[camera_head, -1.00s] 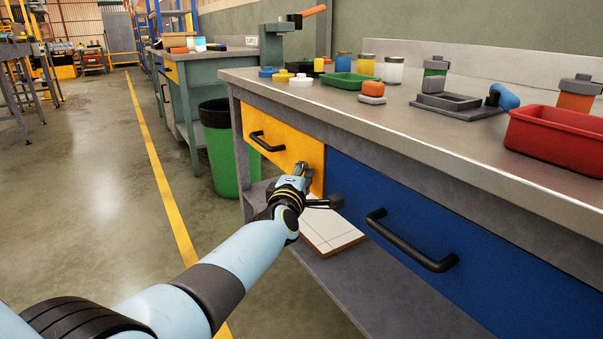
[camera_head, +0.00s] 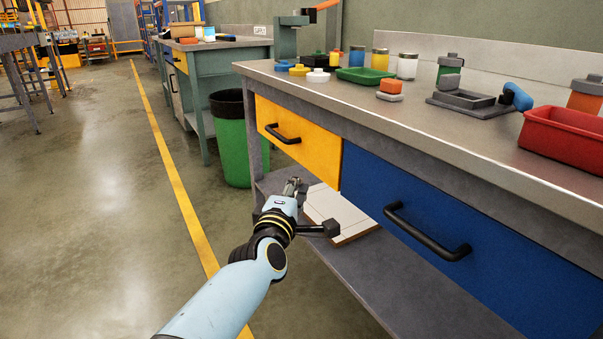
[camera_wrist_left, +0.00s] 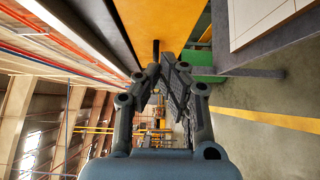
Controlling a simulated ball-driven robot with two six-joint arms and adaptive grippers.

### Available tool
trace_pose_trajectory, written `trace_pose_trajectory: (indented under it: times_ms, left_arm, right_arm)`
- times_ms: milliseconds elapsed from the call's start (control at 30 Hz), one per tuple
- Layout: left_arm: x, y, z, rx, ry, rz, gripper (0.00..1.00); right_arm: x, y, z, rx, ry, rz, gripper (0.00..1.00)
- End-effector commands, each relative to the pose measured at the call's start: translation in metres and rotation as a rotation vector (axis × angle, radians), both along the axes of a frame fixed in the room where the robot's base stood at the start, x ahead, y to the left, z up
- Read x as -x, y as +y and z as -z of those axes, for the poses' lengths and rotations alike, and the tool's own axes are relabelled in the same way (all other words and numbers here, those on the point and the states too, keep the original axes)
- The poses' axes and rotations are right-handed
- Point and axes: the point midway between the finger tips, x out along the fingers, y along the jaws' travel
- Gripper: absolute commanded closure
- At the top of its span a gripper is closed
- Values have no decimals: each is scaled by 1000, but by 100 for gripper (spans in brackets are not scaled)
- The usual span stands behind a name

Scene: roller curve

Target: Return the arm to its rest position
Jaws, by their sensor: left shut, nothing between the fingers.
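My left arm (camera_head: 225,300) comes up from the bottom of the head view. Its gripper (camera_head: 292,186) is shut and empty, below the yellow drawer (camera_head: 300,138) and in front of the bench's lower shelf. In the left wrist view the fingers (camera_wrist_left: 166,76) meet with nothing between them. The yellow drawer front and its black handle show there too, beyond the fingertips. The gripper looks apart from the drawer handle (camera_head: 283,134). My right gripper is in neither view.
The bench (camera_head: 440,125) carries a red bin (camera_head: 565,140), a green tray (camera_head: 365,76) and several jars. A blue drawer (camera_head: 450,235) is at the right. A pale board (camera_head: 340,213) lies on the lower shelf. A green waste bin (camera_head: 235,145) stands behind. Floor at left is clear.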

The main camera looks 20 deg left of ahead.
Motion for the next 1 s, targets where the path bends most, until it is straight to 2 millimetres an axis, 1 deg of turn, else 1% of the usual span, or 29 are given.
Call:
trace_pose_trajectory:
  times_ms: [33, 100, 233, 300, 367, 467, 500, 567, 600, 667, 700, 767, 800, 867, 900, 967, 1000]
  left_arm:
    - [6, -1, 0, 1, 1, 0, 100]
    - [12, -1, 0, -1, 1, 0, 100]
    - [16, -1, 1, -1, 1, 0, 100]
    - [22, 0, 7, -3, 15, 0, 100]
    - [34, 4, 20, -12, 43, 0, 100]
    - [65, 12, 65, -46, 138, 8, 100]
    - [82, 15, 89, -70, 193, 17, 100]
    - [111, 20, 128, -128, 286, 41, 100]
    - [134, 23, 155, -176, 354, 63, 100]
    - [168, 28, 192, -253, 453, 101, 100]
    - [193, 31, 215, -307, 519, 131, 100]
    - [232, 37, 248, -390, 616, 183, 100]
    - [259, 41, 268, -446, 680, 221, 100]
    - [302, 48, 295, -530, 775, 286, 100]
    - [331, 53, 312, -588, 836, 333, 100]
    - [376, 61, 334, -672, 925, 413, 100]
    - [407, 67, 347, -728, 984, 471, 100]
  right_arm:
    - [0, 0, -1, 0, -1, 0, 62]
    - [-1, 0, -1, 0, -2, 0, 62]
    - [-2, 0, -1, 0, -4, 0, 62]
    - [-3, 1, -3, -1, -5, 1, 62]
    - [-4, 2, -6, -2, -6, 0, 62]
    - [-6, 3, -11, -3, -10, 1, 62]
    - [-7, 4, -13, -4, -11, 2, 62]
    - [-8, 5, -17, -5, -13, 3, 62]
    - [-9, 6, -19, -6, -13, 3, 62]
    - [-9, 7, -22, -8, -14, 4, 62]
    - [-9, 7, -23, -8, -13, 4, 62]
    - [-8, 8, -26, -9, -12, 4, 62]
    - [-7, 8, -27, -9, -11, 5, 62]
    - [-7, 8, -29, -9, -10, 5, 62]
    - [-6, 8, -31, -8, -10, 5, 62]
    - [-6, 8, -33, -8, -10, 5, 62]
    - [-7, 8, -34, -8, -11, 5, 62]
